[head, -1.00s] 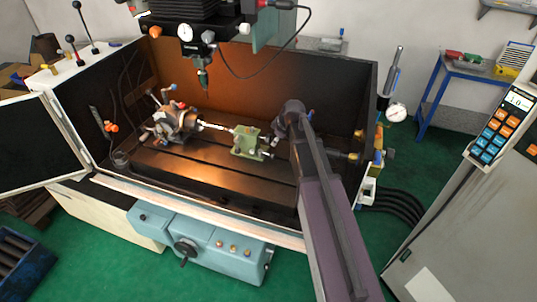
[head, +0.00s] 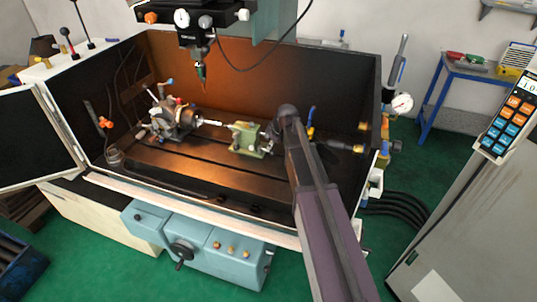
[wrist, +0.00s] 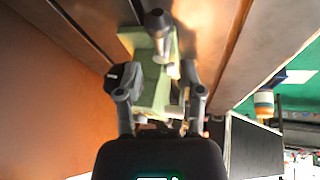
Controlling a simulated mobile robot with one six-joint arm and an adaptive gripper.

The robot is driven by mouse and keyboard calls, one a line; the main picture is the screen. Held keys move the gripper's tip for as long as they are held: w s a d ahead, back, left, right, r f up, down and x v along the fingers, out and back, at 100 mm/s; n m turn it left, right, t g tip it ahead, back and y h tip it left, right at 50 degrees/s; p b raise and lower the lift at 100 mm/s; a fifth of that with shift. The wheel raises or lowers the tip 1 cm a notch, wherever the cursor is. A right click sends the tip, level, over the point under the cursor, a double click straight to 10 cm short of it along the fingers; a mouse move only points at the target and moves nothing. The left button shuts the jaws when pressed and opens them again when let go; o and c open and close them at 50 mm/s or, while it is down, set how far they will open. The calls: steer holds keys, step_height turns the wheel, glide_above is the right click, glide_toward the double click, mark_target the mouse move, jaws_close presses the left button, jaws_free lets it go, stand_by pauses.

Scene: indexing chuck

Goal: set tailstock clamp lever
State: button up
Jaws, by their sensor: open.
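The green tailstock (head: 248,139) stands on the dark machine bed, right of the chuck (head: 173,117). In the wrist view the tailstock (wrist: 154,85) fills the space ahead of my gripper (wrist: 157,77). A grey rounded, tapering part (wrist: 157,22) shows at its top. My gripper is open, with one finger on each side of the green body in the picture. I cannot tell whether the fingers touch it. The clamp lever is not clearly told apart from the tailstock's other small parts. In the head view my arm hides the fingers.
A vertical tool head with a pointed tip (head: 202,75) hangs above the bed, left of the tailstock. The enclosure's back wall (head: 270,75) and right wall bound the space. The front bed is mostly clear.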

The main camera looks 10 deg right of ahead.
steer(key=shift+b+x, duration=2.35)
steer(key=shift+x, duration=0.65)
jaws_close()
